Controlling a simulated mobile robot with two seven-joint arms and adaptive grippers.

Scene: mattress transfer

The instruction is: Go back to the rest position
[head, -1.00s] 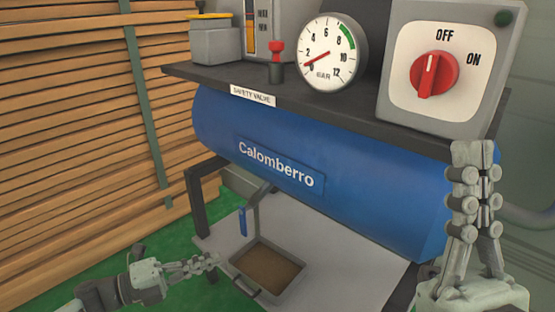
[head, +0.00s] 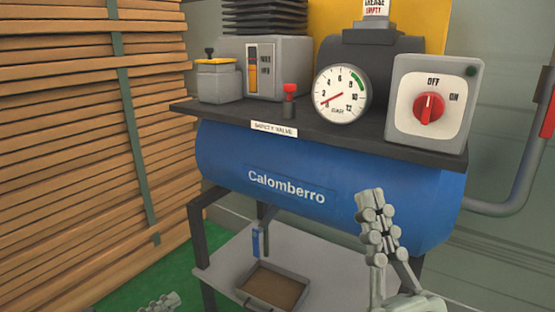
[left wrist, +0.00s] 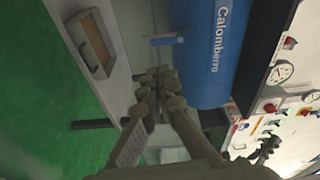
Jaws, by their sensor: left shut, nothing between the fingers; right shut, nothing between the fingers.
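My left gripper (head: 165,303) shows only in part at the bottom left edge of the head view; its fingers are shut and empty. In the left wrist view its closed fingers (left wrist: 155,78) lie in front of the compressor's lower shelf, with nothing between them. My right gripper (head: 373,203) stands upright, slightly tilted, in front of the right part of the blue tank (head: 225,160). It is shut and empty. The red knob (head: 429,107) points up to OFF on its grey switch box (head: 477,115). Neither gripper holds anything of the compressor.
A pan (head: 272,285) with brown content sits on the lower shelf (head: 225,265) under a blue-handled valve (head: 256,242). The dark top shelf (head: 225,112) carries a gauge (head: 341,93) and a red-topped safety valve (head: 290,100). Stacked planks (head: 70,150) stand left. A pipe (head: 525,165) runs at right.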

